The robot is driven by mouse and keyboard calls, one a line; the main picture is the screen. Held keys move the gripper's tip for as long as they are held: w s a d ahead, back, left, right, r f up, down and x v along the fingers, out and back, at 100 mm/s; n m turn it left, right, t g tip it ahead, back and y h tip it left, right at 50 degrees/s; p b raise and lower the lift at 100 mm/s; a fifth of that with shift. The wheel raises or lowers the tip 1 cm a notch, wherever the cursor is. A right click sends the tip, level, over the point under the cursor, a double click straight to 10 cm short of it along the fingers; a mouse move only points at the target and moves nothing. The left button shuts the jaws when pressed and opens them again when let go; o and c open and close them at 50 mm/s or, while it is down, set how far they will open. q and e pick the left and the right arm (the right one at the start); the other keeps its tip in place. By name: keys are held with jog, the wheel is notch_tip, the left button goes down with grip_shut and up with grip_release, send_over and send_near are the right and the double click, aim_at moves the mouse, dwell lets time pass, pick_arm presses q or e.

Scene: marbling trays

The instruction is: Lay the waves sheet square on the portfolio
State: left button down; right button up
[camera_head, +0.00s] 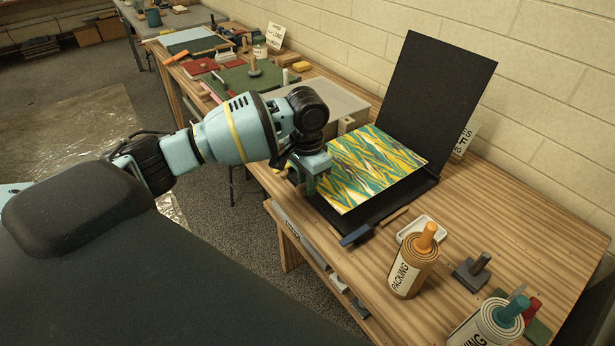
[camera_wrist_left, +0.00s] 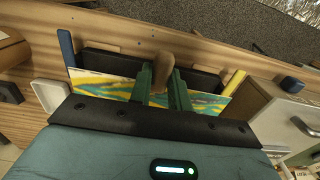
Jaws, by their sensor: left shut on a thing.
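The waves sheet (camera_head: 372,168), a yellow, teal and white zigzag print, is over the base of the open black portfolio (camera_head: 440,95), whose lid stands up behind it. Dark base shows along the sheet's front and right edges. My left gripper (camera_head: 312,178) is at the sheet's left edge, shut on it. In the left wrist view the green fingers (camera_wrist_left: 162,88) stand against the sheet (camera_wrist_left: 105,84), with a brown rounded piece between them. The black portfolio (camera_wrist_left: 105,62) shows beyond. I cannot tell whether the sheet touches the base. My right gripper is not in view.
A blue-headed brush (camera_head: 357,235) lies at the portfolio's front, with a white dish (camera_head: 420,229) beside it. A PACKING can (camera_head: 412,268) with an orange top stands nearer. The wooden table is clear to the right of the portfolio.

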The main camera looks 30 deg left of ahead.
pick_arm(q)
jog(key=shift+f+b, duration=0.5)
jog(key=shift+f, duration=3)
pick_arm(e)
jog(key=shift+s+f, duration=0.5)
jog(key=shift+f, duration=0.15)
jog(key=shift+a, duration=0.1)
pick_arm(q)
jog(key=c, duration=0.7)
grip_release()
jog(key=shift+c, duration=0.2)
jog(key=shift+r+p, duration=0.65)
jog(key=shift+r, duration=2.85)
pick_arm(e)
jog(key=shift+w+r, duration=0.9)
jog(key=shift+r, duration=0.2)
